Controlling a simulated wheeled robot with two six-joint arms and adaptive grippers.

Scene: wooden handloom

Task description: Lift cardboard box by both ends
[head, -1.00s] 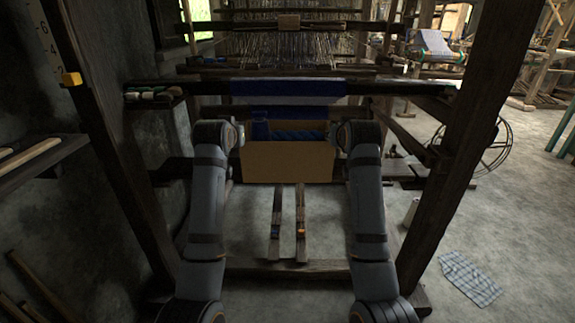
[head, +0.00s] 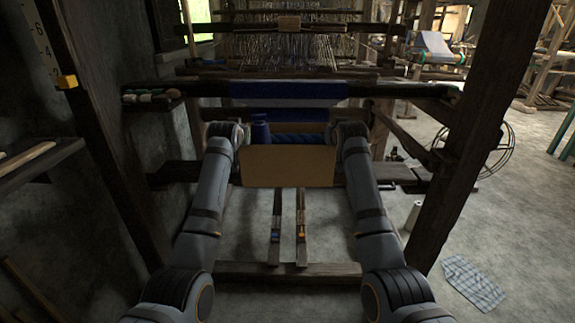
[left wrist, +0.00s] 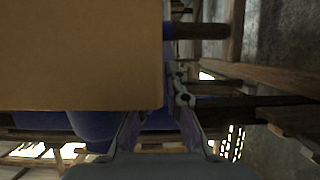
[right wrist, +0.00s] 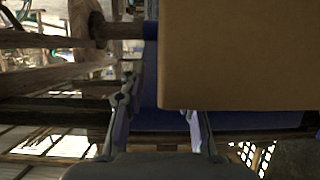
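The cardboard box (head: 287,167) is open at the top and sits upright at the middle of the loom, with blue material inside. My left gripper (head: 240,133) is at its left end and my right gripper (head: 334,131) at its right end. In the left wrist view, the box (left wrist: 80,55) covers the upper left and hides one fingertip; the other finger is outside its edge. In the right wrist view, the box (right wrist: 240,55) hides one fingertip, and a gap shows between its edge and the outer finger. Both grippers look open, straddling the end walls.
A dark loom beam with blue cloth (head: 288,90) crosses behind and above the box. Wooden posts (head: 470,150) stand on both sides. Two treadles (head: 276,225) lie below the box. A checked cloth (head: 472,283) lies on the floor at right.

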